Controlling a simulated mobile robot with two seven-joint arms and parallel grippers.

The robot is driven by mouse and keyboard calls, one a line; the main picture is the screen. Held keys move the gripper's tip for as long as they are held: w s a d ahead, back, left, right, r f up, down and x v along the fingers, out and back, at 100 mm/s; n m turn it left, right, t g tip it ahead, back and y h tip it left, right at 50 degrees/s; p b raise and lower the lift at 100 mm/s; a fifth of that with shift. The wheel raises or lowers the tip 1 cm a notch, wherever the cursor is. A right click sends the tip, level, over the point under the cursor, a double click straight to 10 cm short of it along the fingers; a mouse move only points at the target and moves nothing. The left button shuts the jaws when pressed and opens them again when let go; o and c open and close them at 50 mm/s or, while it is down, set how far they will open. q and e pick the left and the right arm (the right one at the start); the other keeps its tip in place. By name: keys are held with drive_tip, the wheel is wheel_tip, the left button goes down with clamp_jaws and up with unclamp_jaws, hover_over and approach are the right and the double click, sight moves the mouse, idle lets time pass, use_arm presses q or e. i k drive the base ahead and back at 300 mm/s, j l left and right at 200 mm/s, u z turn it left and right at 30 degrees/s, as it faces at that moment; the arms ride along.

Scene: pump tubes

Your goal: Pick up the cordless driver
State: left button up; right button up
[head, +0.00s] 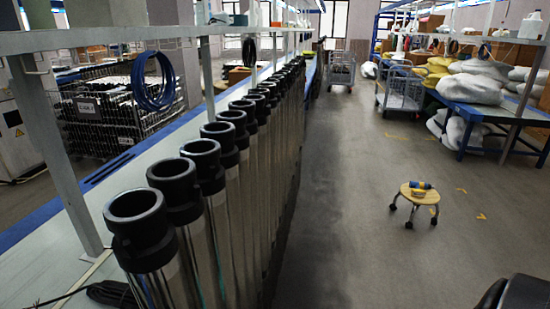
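Neither of my grippers shows in the head view.
A long row of upright shiny tubes with black collars (136,208) lines the bench (60,262) on the left. Grey floor (350,230) is clear between the tubes and the stool. A blue table with sacks (475,87) and wire carts (403,87) stand farther back. A dark object (520,294) fills the bottom right corner.

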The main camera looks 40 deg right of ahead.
sight(416, 191)
drive_tip(key=z, duration=2.35)
drive_tip(key=i+l+z, duration=0.1)
drive_tip(key=i, duration=0.2)
drive_tip(key=i+l+z, duration=0.15)
drive_tip(key=i, duration=0.2)
drive_tip(key=i+z, duration=0.25)
drive_tip(key=i, duration=1.5)
drive_tip(key=i+j+z, duration=0.1)
drive_tip(key=i+z, duration=0.2)
drive_tip(key=i, duration=1.65)
drive_tip(key=i+u, duration=0.15)
drive_tip(key=i, duration=0.85)
drive_tip(key=i+l+u, duration=0.1)
drive_tip(key=i, duration=0.9)
drive_tip(key=i+j+u, duration=0.1)
drive_tip(key=i+u, duration=0.35)
drive_tip(key=i+l+u, duration=0.1)
drive_tip(key=i+u, duration=0.35)
drive_tip(key=i+l+u, duration=0.4)
drive_tip(key=i, duration=0.2)
drive_tip(key=i+j+u, duration=0.1)
drive_tip(key=u, duration=0.35)
drive_tip(key=i+u, duration=0.25)
drive_tip(key=u, duration=0.2)
drive_tip(key=i+u, duration=0.2)
drive_tip(key=u, duration=0.25)
drive_tip(key=i+l+u, duration=0.15)
drive_tip(key=u, duration=0.25)
